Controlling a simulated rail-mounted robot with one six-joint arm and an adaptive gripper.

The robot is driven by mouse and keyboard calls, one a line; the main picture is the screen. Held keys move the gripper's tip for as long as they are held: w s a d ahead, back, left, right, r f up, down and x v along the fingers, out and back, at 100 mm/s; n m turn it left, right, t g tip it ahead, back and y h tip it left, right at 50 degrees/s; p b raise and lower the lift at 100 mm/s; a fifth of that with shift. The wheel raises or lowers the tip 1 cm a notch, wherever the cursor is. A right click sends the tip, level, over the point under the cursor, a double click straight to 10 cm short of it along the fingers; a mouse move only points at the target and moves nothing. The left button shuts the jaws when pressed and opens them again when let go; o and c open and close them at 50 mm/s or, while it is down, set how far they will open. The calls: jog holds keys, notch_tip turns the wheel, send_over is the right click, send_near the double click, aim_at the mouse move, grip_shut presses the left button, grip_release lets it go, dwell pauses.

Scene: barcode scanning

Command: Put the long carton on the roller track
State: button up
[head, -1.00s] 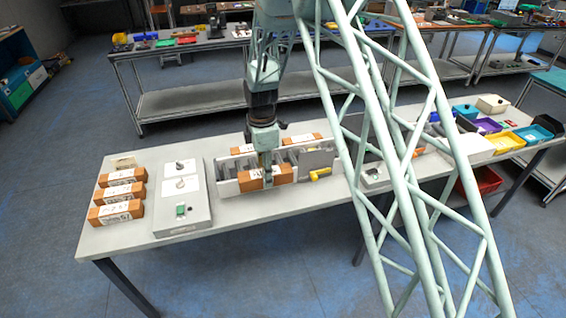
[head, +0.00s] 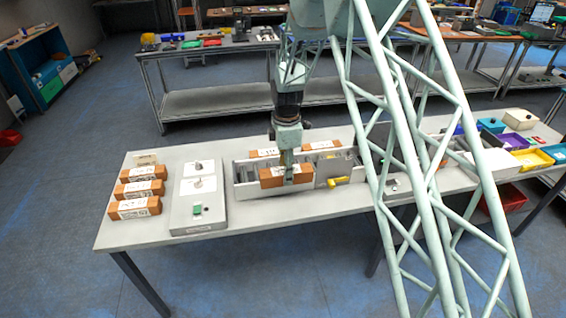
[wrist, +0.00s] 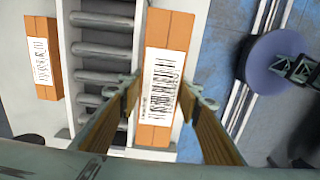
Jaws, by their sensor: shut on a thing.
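The long carton is an orange-brown box with a white barcode label (head: 271,181). My gripper (head: 287,179) is shut on it from above, at the front side of the roller track (head: 246,190). In the wrist view the carton (wrist: 154,110) stands between the two fingers of my gripper (wrist: 163,92). Grey rollers (wrist: 100,50) show just left of it there, and it covers part of the track's right-hand side rail. I cannot tell whether the carton touches the track. Its far side is hidden in the head view.
Similar cartons (head: 265,153) lie behind the track; one also shows in the wrist view (wrist: 41,75). More cartons (head: 128,208) stand in a row at the table's left. A grey panel box (head: 183,217) lies left of the track. A yellow handle (head: 337,182) sits at its front right.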

jog(key=w, duration=0.4)
jog(key=w+a, duration=0.1)
jog(key=w, duration=0.3)
jog(key=w+f+p, duration=0.1)
jog(key=w, duration=0.3)
jog(key=shift+a, duration=0.4)
jog(key=shift+w, duration=0.25)
jog(key=shift+f, duration=1.85)
jog(key=shift+f, duration=0.15)
jog(key=o, duration=1.1)
jog(key=shift+r, duration=0.2)
jog(key=shift+r, duration=5.95)
